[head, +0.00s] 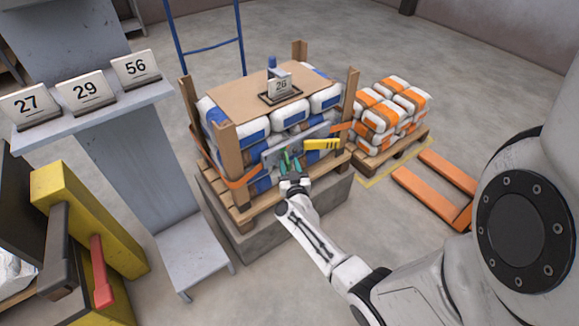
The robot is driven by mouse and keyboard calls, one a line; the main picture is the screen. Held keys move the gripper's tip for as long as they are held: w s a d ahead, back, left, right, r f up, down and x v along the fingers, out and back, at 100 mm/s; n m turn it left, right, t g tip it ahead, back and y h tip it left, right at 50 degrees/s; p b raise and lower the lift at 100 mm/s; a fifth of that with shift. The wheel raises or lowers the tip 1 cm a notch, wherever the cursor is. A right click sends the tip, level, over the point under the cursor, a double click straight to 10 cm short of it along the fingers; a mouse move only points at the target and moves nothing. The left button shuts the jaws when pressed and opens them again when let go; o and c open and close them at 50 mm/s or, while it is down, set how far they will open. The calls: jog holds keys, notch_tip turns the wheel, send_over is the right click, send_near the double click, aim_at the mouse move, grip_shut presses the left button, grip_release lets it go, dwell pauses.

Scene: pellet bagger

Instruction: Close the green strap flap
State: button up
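A grey strap panel (277,150) sits across the front of the bagged pallet stack. Small green parts (286,160) show at its lower middle, right at my gripper; I take them for the green strap flap, but cannot tell its edges from my fingertips. A yellow flap (322,144) with dark marks is on the panel's right side. My gripper (291,170) is at the front of the panel, over or against the green parts. It is too small to tell whether its fingers are open or touching the flap.
An orange strap (241,180) runs around the stack on its wooden pallet (262,201), above a grey plinth (238,240). A number 26 card stands on top. A second pallet (392,147) and an orange pallet jack (428,192) are at right. A yellow machine (95,220) and grey stand (150,170) are at left.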

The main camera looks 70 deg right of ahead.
grip_shut()
jog(key=shift+w, duration=0.1)
dwell(0.3)
jog(key=shift+w+a+f+m+g+h+b, duration=0.2)
jog(key=shift+w+m+g+h+b, duration=0.45)
jog(key=shift+m+g, duration=1.1)
jog(key=shift+w+a+r+m+g+h+b, duration=0.25)
jog(key=shift+w+m+g+b, duration=0.75)
jog(key=shift+g, duration=1.45)
jog(key=shift+w+a+f+m+g+h+b, duration=0.25)
jog(key=shift+w+m+g+h+b, duration=0.4)
jog(key=shift+m+g, duration=1.15)
jog(key=shift+r+n+g, duration=0.2)
jog(key=shift+n+g, duration=0.05)
jog(key=shift+g, duration=0.25)
grip_release()
jog(key=shift+w, duration=0.1)
